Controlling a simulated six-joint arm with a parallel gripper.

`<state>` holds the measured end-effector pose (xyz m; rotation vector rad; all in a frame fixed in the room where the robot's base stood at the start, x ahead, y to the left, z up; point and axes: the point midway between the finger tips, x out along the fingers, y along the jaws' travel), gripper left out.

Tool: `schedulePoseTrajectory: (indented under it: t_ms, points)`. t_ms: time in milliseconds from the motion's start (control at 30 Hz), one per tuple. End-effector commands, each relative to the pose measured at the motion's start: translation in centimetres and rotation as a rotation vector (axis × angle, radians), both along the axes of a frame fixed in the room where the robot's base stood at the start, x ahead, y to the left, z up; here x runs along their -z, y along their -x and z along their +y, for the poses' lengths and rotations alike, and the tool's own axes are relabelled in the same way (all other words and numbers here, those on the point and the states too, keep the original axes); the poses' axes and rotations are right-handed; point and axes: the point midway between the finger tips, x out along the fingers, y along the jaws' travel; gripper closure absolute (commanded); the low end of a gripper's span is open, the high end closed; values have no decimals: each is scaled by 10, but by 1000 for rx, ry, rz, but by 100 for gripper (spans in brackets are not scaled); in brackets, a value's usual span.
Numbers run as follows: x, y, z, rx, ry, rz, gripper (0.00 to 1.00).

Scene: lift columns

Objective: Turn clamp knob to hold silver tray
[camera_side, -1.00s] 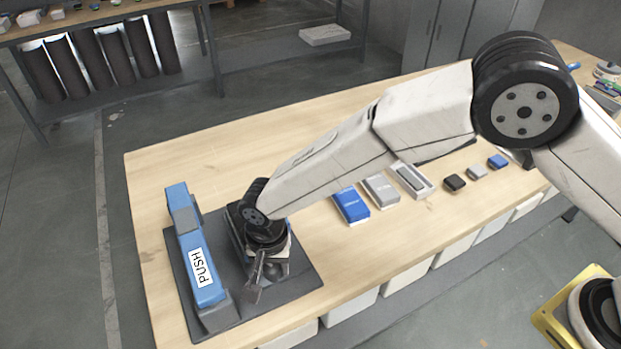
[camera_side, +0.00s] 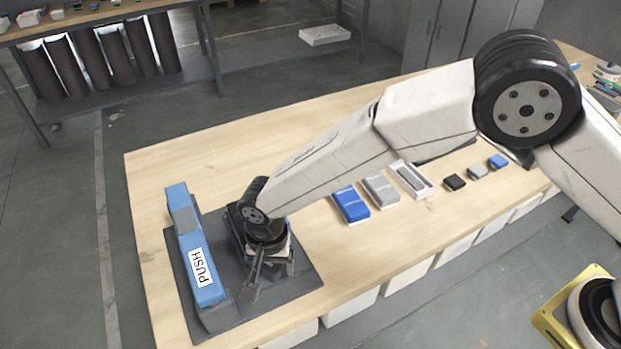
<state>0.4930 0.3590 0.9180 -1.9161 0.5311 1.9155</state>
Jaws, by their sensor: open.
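My gripper (camera_side: 251,288) is low over the dark base plate (camera_side: 295,291) at the near left end of the wooden table, right of a blue bar labelled PUSH (camera_side: 204,277). It points down and is open. A grey metallic block (camera_side: 281,266) shows partly behind the gripper and wrist. I cannot tell whether this is the clamp or the silver tray. No clamp knob is clearly visible, as my wrist covers that area. I cannot tell whether the fingers touch anything.
A blue box (camera_side: 350,204), a grey box (camera_side: 381,190) and a pale open tray (camera_side: 411,179) stand in a row on the table, with smaller blocks (camera_side: 455,183) further right. The table's back left part (camera_side: 220,150) is clear. White bins (camera_side: 351,304) hang below the front edge.

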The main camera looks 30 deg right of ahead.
Motion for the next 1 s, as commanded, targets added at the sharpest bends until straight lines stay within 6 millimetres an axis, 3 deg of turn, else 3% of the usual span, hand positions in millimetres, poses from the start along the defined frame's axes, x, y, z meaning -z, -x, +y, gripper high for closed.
schedulePoseTrajectory:
  t_ms: [1000]
  points:
    - [-63, 0, 0, 0, 0, 0, 21]
